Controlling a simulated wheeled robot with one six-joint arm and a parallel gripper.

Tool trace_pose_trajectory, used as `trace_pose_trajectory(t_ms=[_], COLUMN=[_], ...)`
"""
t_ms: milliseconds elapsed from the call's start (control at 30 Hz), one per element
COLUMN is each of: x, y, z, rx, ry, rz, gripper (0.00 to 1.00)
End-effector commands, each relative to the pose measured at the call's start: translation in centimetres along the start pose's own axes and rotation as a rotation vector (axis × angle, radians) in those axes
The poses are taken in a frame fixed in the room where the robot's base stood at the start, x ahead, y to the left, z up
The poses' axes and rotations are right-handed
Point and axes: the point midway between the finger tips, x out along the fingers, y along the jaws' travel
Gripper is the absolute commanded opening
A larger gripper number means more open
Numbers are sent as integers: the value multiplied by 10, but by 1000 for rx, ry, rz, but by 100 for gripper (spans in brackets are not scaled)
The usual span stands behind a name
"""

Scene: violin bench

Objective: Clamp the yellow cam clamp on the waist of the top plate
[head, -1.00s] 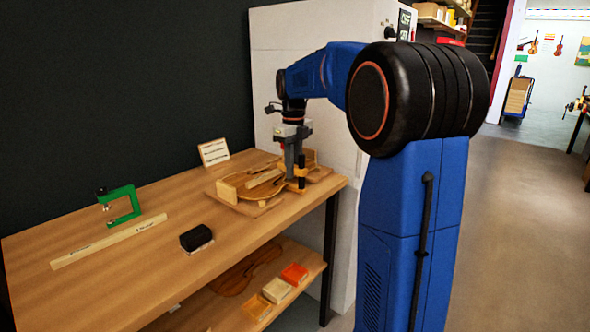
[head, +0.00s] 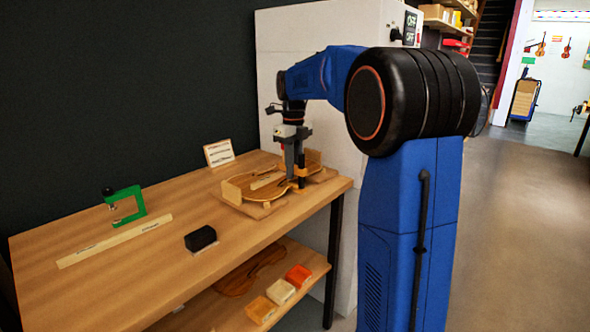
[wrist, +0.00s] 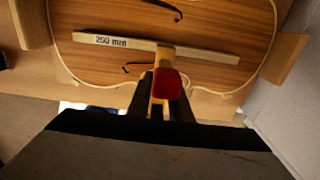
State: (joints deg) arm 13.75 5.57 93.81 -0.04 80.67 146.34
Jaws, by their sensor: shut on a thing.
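The violin top plate (wrist: 205,75) lies in a wooden cradle on the bench; it also shows in the head view (head: 240,190). My gripper (wrist: 162,106) is shut on the yellow cam clamp (wrist: 165,54), at the near edge of the plate by its waist. The clamp's upper jaw reaches over the plate's edge, and its red lever (wrist: 168,84) faces the wrist camera. In the head view my gripper (head: 293,172) points down at the plate. The clamp's lower jaw is hidden, so I cannot tell whether it grips the plate.
A wooden bar marked 250 mm (wrist: 112,41) lies across the plate beside the clamp. On the bench (head: 120,290) are a green caliper (head: 128,206), a long ruler (head: 115,242), a black block (head: 201,238) and a sign card (head: 219,153). A white cabinet (head: 300,60) stands behind.

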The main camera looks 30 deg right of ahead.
Motion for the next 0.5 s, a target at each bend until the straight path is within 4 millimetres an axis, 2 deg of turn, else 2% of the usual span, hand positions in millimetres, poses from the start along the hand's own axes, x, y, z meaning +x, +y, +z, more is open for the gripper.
trace_pose_trajectory(t_ms=[333, 367, 400, 433, 500], x=[0, 0, 0, 0, 0], y=[0, 0, 0, 0, 0], z=[7, 6, 6, 6, 6], rx=[0, 0, 0, 0, 0], ry=[0, 0, 0, 0, 0], rz=[0, 0, 0, 0, 0], gripper=[0, 26, 35, 40, 40])
